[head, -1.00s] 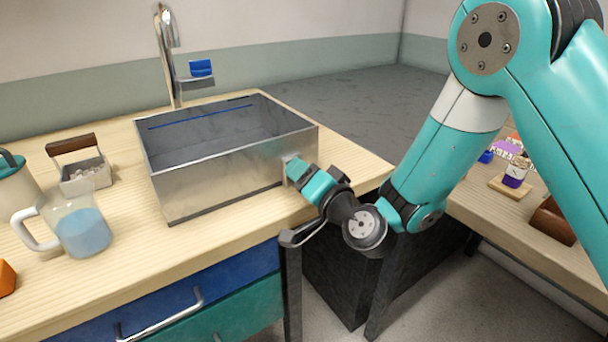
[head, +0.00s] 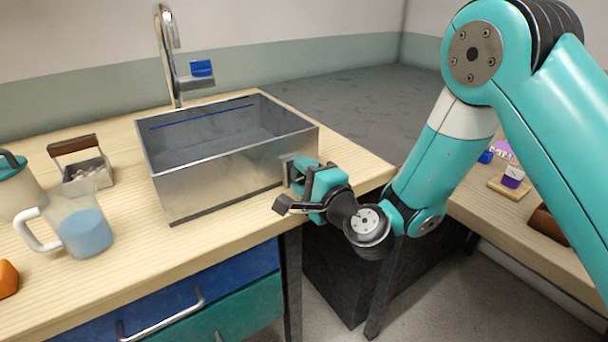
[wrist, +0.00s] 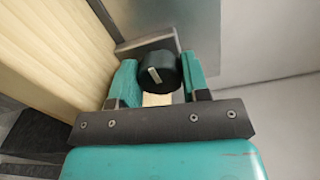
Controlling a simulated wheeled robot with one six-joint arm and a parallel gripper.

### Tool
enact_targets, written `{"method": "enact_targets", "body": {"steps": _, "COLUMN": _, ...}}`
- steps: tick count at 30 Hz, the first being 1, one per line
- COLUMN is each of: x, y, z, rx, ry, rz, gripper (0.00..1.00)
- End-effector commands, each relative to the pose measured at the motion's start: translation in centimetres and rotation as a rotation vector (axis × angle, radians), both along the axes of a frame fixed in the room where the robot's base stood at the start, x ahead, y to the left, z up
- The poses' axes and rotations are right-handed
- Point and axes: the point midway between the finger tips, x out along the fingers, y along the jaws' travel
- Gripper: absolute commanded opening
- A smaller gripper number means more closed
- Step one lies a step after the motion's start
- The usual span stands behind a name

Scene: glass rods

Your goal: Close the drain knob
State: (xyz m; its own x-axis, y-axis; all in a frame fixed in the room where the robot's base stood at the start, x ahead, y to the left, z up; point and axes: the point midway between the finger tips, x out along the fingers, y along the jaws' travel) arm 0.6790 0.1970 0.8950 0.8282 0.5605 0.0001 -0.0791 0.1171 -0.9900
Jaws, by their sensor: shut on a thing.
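The drain knob (wrist: 158,71) is a black round knob with a pale pointer line, slightly tilted in the wrist view. It sits on a grey metal plate at the sink box's side. My teal gripper (wrist: 161,76) has one finger on each side of the knob and is shut on it. In the head view my gripper (head: 302,174) is at the right end of the sink's front wall and hides the knob. The metal sink (head: 215,180) is an open box on the wooden counter.
A faucet with a blue handle (head: 201,68) stands behind the sink. A measuring jug of blue liquid (head: 86,232) and a wooden-handled caddy (head: 88,172) are to its left. Drawers (head: 215,290) lie below the counter. A side table (head: 500,220) is at the right.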

Motion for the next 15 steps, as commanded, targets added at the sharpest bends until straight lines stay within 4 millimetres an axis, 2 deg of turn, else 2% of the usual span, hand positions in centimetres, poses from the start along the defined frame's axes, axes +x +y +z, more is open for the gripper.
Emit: {"method": "enact_targets", "body": {"steps": 15, "x": 0.07, "y": -0.13, "z": -0.03, "rx": 0.060, "ry": 0.040, "rz": -0.004, "gripper": 0.19}}
